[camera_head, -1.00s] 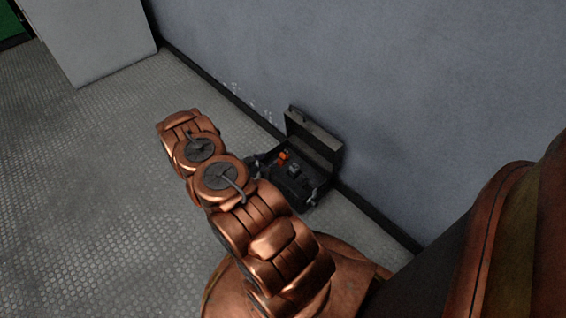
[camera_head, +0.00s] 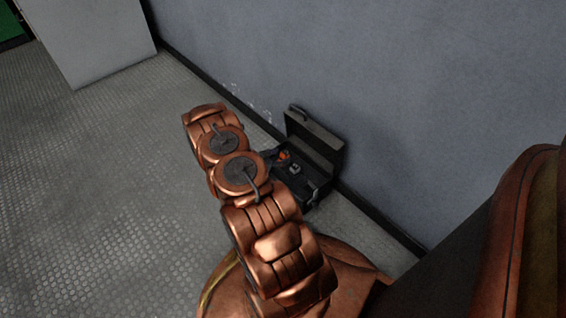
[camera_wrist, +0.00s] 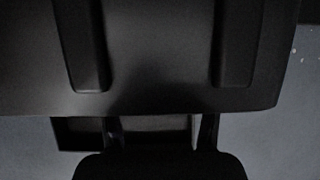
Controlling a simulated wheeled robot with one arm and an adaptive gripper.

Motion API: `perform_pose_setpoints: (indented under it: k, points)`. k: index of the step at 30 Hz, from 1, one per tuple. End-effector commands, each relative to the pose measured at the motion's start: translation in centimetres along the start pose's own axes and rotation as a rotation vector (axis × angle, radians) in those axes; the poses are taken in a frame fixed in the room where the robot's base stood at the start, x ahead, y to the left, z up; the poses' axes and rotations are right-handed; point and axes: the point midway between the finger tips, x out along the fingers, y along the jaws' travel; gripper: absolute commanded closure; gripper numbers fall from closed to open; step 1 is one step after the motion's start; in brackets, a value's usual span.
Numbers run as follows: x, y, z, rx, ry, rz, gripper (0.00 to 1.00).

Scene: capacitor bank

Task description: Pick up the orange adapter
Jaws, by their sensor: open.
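The orange adapter (camera_head: 284,155) shows as a small orange patch in the head view, inside the open dark case (camera_head: 327,188) on the floor by the wall. My arm hides part of the case's left side. My gripper (camera_wrist: 160,130) is open, its two dark fingers spread at the bottom of the wrist view. In the head view it is mostly hidden behind my arm, near the case's left side. The wrist view is filled by a dark ribbed panel, which looks like part of the case. The adapter does not show in the wrist view.
The case lid (camera_head: 313,140) stands open on the wall side. A small grey item (camera_head: 295,168) lies in the case right of the adapter. The blue-grey wall (camera_head: 400,110) rises close behind. Textured floor (camera_head: 90,190) is clear at left, with a pale cabinet (camera_head: 100,35) beyond.

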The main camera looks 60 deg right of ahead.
Motion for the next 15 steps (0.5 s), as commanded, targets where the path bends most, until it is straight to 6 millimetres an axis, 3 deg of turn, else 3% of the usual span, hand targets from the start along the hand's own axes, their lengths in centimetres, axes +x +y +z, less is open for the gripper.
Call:
perform_pose_setpoints:
  k: [7,15]
  points:
    - [0.04,-0.02,-0.02,0.0,0.0,0.0,0.38]
    - [0.02,-0.01,-0.01,0.0,0.0,0.0,0.66]
